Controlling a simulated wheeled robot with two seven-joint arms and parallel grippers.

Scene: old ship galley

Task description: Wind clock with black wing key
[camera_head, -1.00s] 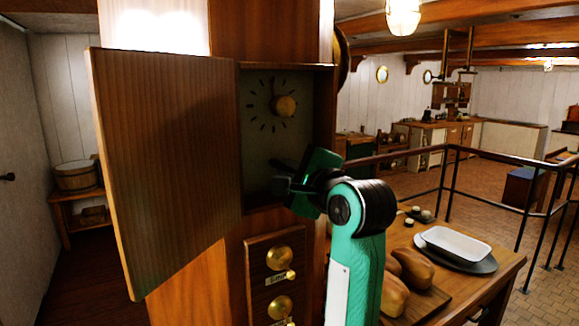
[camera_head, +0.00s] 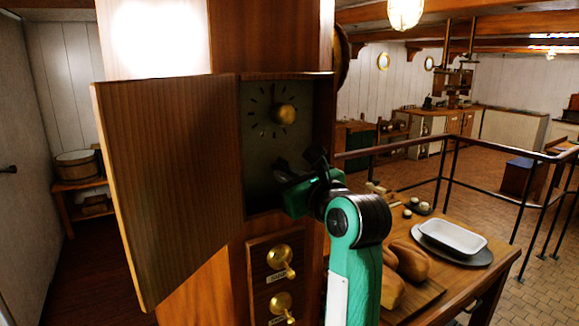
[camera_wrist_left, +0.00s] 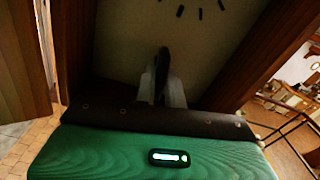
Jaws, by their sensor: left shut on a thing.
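The clock face (camera_head: 262,135) is a dull plate with dark hour ticks and a brass knob (camera_head: 284,113), set inside a wooden case whose door (camera_head: 170,180) stands open to the left. My left gripper (camera_head: 282,172) reaches into the lower part of the case, below the brass knob. In the left wrist view its fingers (camera_wrist_left: 163,88) are shut on a narrow dark thing, apparently the black wing key (camera_wrist_left: 163,72), in front of the face. The key's shape is mostly hidden, and I cannot tell whether it touches the face. My right gripper is out of view.
Two brass levers (camera_head: 280,257) on a wooden panel sit below the case. At the right, a table holds bread loaves (camera_head: 410,260) and a white dish (camera_head: 453,238). A dark railing (camera_head: 450,145) runs behind it. The case's side walls are close around my gripper.

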